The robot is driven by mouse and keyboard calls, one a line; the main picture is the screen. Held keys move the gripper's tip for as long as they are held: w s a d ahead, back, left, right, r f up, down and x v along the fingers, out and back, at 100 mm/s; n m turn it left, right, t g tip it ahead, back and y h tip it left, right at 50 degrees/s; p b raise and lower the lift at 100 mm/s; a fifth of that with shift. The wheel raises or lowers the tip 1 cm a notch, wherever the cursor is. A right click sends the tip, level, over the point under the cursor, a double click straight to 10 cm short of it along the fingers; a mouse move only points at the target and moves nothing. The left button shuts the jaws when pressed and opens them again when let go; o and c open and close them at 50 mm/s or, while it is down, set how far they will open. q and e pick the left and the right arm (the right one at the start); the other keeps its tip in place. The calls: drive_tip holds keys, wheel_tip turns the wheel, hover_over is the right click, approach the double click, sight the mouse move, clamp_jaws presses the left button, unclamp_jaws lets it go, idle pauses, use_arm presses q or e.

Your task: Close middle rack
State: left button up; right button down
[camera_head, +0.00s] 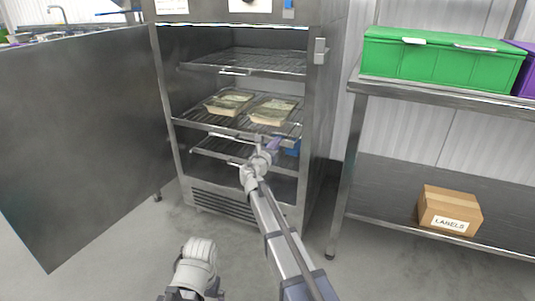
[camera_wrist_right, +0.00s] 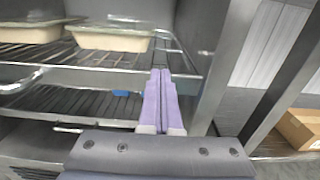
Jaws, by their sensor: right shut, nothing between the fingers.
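The middle rack (camera_head: 190,123) is a wire shelf in the open steel cabinet. It carries two pale food containers, a left one (camera_head: 228,101) and a right one (camera_head: 272,111). Its front edge sticks out a little at the cabinet opening. My right gripper (camera_head: 273,146) is shut and empty at the right part of that front edge. In the right wrist view its purple fingers (camera_wrist_right: 160,78) are together at the front bar of the middle rack (camera_wrist_right: 95,77); I cannot tell whether they touch it. My left gripper is not in view.
An upper rack (camera_head: 250,62) is empty, and a lower rack (camera_head: 215,148) sits below the middle one. The cabinet door (camera_head: 85,140) stands wide open at left. A steel shelf (camera_head: 400,185) at right holds a green crate (camera_head: 440,60) and a labels box (camera_head: 448,210).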

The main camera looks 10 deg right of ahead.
sight(286, 131)
drive_tip(key=x, duration=1.2)
drive_tip(key=shift+a, duration=0.1)
drive_tip(key=shift+w+d, duration=0.2)
drive_tip(key=shift+w, duration=0.05)
drive_tip(key=shift+w+d+r, duration=0.1)
drive_tip(key=shift+w, duration=0.05)
drive_tip(key=shift+s+a, duration=0.25)
drive_tip(key=shift+s, duration=0.25)
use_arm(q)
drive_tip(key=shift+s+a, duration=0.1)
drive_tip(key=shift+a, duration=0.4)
use_arm(e)
drive_tip(key=v, duration=1.4)
